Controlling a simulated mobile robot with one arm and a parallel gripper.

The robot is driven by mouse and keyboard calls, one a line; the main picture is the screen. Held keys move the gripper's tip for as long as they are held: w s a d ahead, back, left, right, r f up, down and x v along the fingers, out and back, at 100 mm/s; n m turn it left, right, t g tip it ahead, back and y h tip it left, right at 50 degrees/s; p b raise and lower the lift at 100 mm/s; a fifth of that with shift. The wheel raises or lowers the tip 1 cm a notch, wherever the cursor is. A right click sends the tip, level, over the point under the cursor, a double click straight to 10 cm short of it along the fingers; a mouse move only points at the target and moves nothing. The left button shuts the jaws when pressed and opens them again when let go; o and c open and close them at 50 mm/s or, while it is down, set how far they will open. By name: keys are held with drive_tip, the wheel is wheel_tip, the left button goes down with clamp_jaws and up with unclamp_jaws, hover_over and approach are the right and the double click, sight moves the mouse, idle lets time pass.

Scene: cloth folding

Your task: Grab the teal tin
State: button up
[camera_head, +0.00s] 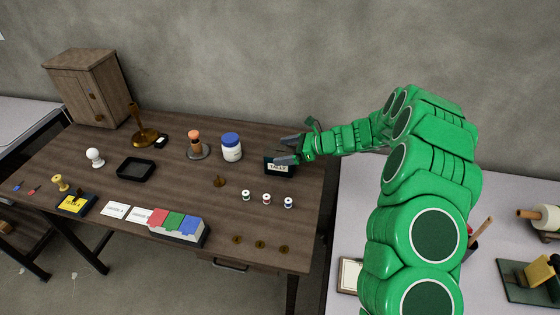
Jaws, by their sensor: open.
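The teal tin (281,172) is a small dark teal box with a pale label on its front. It stands near the right end of the brown wooden table (180,265). My gripper (287,148) reaches in from the right, with its dark fingers just above and behind the tin's top edge. The fingers are open. Whether they touch the tin cannot be told from this view. The far top part of the tin is partly hidden by the fingers.
A white jar with a blue lid (231,148) stands left of the tin. A black tray (136,168), colored blocks (174,223) and a wooden cabinet (92,87) are farther left. The wall is behind.

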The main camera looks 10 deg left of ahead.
drive_tip(key=shift+x, duration=1.05)
drive_tip(key=shift+c, duration=0.3)
drive_tip(key=c, duration=1.1)
drive_tip(key=shift+r, duration=0.1)
wheel_tip(320, 180, up, 3)
drive_tip(key=shift+s+d+r, duration=0.1)
drive_tip(key=shift+s+r, duration=0.05)
drive_tip(key=shift+r, duration=0.05)
drive_tip(key=s+d+r, duration=0.2)
drive_tip(key=s+r, duration=0.2)
drive_tip(key=s, duration=0.2)
drive_tip(key=s+d+r, duration=0.3)
drive_tip(key=s+r, duration=0.2)
drive_tip(key=s, duration=0.1)
drive_tip(key=shift+s+d+r, duration=0.25)
drive_tip(key=shift+d, duration=0.05)
